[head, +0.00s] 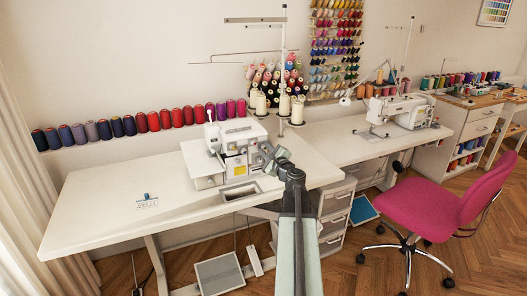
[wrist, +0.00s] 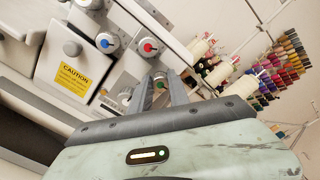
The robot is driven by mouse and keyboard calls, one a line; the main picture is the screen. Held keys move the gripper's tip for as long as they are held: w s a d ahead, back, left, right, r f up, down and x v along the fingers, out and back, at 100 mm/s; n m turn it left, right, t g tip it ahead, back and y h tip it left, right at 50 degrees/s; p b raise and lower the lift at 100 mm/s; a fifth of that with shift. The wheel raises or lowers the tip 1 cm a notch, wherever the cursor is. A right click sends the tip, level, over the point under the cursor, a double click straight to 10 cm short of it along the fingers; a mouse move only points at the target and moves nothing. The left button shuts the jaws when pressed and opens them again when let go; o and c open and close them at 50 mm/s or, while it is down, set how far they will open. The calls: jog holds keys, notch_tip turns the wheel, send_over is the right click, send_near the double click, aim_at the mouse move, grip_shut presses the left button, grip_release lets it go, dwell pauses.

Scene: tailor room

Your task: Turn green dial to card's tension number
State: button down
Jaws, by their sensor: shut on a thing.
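The white sewing machine (head: 238,150) stands on the long white table in the head view. The wrist view shows its front panel up close, with a blue-centred dial (wrist: 106,41) and a red-centred dial (wrist: 148,47). My gripper (head: 268,155) is at the machine's right front side. In the wrist view my gripper (wrist: 158,84) is shut on a small knob, which seems to be the green dial (wrist: 160,83); the fingers hide much of it. Its setting cannot be read. A small card (head: 147,203) with a blue top lies flat on the table at left, its writing too small to read.
A yellow caution label (wrist: 73,78) is on the machine's front. White thread cones (head: 284,104) stand behind it. A row of coloured spools (head: 140,123) lines the wall. A pink chair (head: 430,205) stands at right. The table's left part is mostly clear.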

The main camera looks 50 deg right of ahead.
jog(key=shift+w+n, duration=0.1)
jog(key=shift+n, duration=2)
jog(key=shift+d, duration=0.1)
jog(key=c, duration=1.2)
grip_release()
jog(key=shift+c, duration=0.2)
jog(key=v, duration=0.7)
jog(key=shift+s, duration=0.35)
jog(key=shift+a+f, duration=0.1)
jog(key=shift+a, duration=0.1)
